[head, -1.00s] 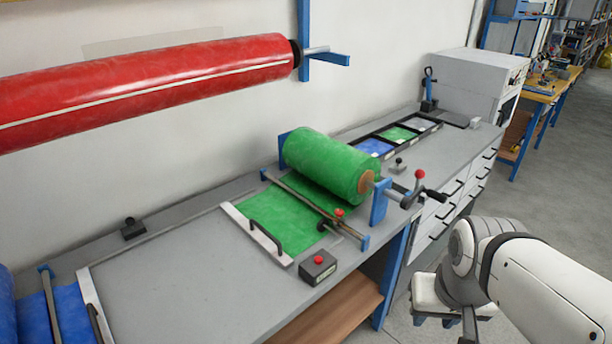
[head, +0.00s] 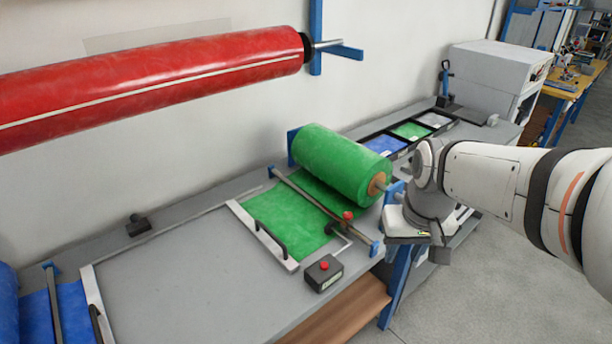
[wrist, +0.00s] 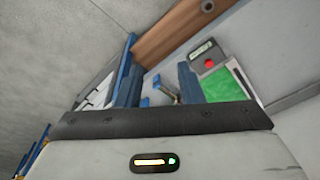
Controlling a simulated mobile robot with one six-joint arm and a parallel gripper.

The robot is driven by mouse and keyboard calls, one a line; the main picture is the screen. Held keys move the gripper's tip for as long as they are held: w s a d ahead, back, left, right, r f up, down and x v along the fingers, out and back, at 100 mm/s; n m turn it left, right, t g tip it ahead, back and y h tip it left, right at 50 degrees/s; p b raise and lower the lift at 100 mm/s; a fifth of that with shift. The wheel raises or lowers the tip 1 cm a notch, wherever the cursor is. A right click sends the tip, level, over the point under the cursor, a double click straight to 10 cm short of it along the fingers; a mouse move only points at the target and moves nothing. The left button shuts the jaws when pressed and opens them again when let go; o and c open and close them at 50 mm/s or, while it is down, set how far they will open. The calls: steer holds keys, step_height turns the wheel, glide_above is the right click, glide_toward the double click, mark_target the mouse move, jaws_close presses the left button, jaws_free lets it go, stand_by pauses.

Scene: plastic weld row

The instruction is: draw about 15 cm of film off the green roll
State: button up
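The green roll (head: 340,165) lies on blue brackets on the bench. Its green film (head: 285,218) runs under a cross bar (head: 310,198) to a pale edge bar (head: 240,215) with a black handle (head: 270,237). The film also shows in the wrist view (wrist: 222,86). My gripper is at the bench's front edge, right of the film and away from the handle. In the wrist view my gripper (wrist: 158,78) has its two dark blue fingers apart with nothing held between them.
A box with a red button (head: 323,273) stands before the film, and a red knob (head: 348,215) is at the cross bar. A red roll (head: 150,85) hangs above. Blue film (head: 70,310) is at left. The bench (head: 190,280) left of the handle is clear.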

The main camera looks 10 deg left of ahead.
steer(key=w+a+n+g+p, duration=0.1)
steer(key=w+a+n+p, duration=0.15)
steer(key=w+a, duration=0.7)
steer(key=n+g+p, duration=0.2)
steer(key=n+p, duration=0.1)
steer(key=n, duration=0.2)
glide_toward(272, 234)
steer(key=shift+y, duration=0.4)
steer(key=f, duration=0.7)
steer(key=shift+s+p, duration=0.3)
steer(key=shift+a+f, duration=0.15)
steer(key=shift+f, duration=0.3)
jaws_close()
steer(key=shift+s, duration=0.1)
